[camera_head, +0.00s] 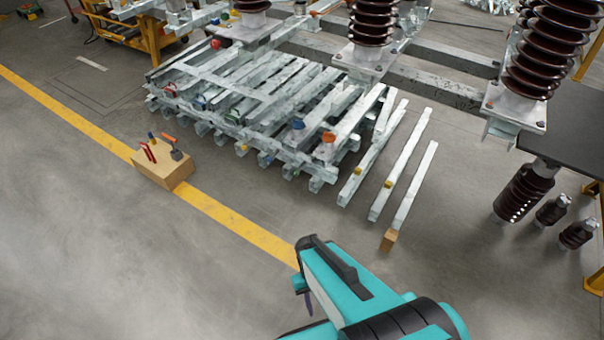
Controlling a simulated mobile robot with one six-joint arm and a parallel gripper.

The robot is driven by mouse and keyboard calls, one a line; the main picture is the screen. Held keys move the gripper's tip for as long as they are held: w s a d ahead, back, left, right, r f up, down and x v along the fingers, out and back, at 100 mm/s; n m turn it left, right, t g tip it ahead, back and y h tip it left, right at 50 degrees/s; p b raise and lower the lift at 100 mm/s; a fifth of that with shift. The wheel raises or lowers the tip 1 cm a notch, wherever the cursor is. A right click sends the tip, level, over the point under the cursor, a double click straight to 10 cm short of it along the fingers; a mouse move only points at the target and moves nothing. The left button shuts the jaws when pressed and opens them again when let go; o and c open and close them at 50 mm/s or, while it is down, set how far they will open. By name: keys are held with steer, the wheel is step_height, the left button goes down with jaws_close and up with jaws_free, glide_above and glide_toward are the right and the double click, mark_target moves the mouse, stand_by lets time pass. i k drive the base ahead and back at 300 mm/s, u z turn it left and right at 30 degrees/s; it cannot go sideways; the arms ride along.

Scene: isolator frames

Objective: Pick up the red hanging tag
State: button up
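A small red item (170,88) is at the left end of the stacked metal frames (262,100). Another small red piece (215,43) is near the back of the stack. Both are too small to tell whether either is a hanging tag. My teal arm reaches in from the bottom, well in front of the stack and apart from it. A small dark part shows under the arm's end, but the gripper's fingers cannot be made out. No held item can be seen.
A wooden block (163,172) with red- and orange-handled tools stands on the yellow floor line (240,232). Loose metal bars (400,165) lie right of the stack. Brown ribbed insulators (540,50) stand at the right and back.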

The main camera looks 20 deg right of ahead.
mark_target(145, 146)
steer(key=u, duration=0.05)
steer(key=i, duration=0.95)
steer(key=z, duration=0.75)
steer(key=k, duration=0.6)
steer(key=u, duration=0.65)
